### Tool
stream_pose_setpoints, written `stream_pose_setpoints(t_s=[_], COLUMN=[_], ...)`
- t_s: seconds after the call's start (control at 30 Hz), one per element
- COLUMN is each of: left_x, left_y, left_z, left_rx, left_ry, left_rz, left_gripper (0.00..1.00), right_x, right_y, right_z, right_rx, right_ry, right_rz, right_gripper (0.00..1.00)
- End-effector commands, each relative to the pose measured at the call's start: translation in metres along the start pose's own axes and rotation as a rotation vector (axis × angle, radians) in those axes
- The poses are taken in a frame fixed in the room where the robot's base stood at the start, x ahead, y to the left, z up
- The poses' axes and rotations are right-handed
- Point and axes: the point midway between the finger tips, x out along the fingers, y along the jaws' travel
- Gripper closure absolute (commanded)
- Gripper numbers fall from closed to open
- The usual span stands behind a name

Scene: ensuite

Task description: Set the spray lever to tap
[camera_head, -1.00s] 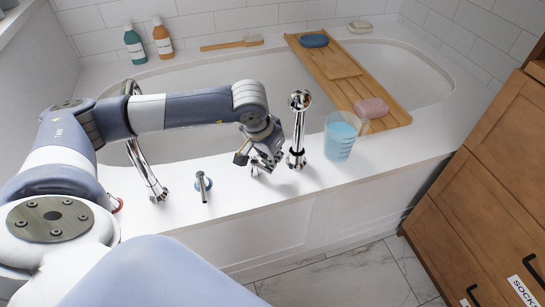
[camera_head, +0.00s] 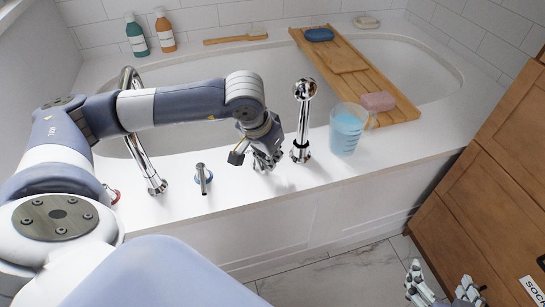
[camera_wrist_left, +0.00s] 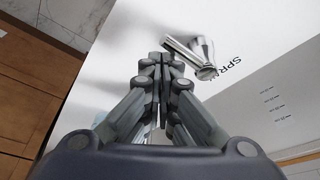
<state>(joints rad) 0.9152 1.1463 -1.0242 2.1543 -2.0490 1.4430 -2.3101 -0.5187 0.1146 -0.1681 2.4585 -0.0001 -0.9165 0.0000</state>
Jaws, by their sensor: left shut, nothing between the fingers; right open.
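The chrome spray lever (camera_wrist_left: 192,55) shows in the left wrist view beside the black SPRAY lettering (camera_wrist_left: 226,72) on the white tub deck. It is just beyond my shut left fingertips (camera_wrist_left: 166,62); I cannot tell whether they touch it. In the head view my left gripper (camera_head: 266,160) is low over the deck, just left of the chrome hand shower (camera_head: 303,120), and mostly hides the lever there. My left gripper is shut and empty. My right gripper (camera_head: 442,292) is open and empty at the bottom right edge. No TAP lettering is visible.
A jug of blue liquid (camera_head: 346,130) stands right of the hand shower. A wooden bath tray (camera_head: 350,75) spans the tub. A wooden cabinet (camera_head: 500,150) is at right.

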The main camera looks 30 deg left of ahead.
Motion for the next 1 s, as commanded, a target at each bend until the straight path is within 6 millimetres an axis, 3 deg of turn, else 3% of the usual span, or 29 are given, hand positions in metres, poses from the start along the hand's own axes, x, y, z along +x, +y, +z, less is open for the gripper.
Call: stream_pose_setpoints(t_s=[0.57,0.67,1.0], left_x=[-0.005,-0.018,-0.088], left_y=[-0.001,-0.001,-0.001], left_z=[0.003,0.002,-0.001], left_rx=[0.0,-0.001,0.0], left_ry=[-0.008,-0.006,0.001], left_rz=[-0.003,-0.003,-0.003], left_gripper=[1.0,1.0,1.0], right_x=[0.0,0.0,0.0], right_y=[0.0,0.0,0.0], right_z=[-0.002,-0.002,-0.002], right_rx=[0.0,0.0,0.0], right_ry=[0.009,0.008,0.008], right_rz=[-0.001,-0.001,-0.001], right_gripper=[0.24,0.24,0.24])
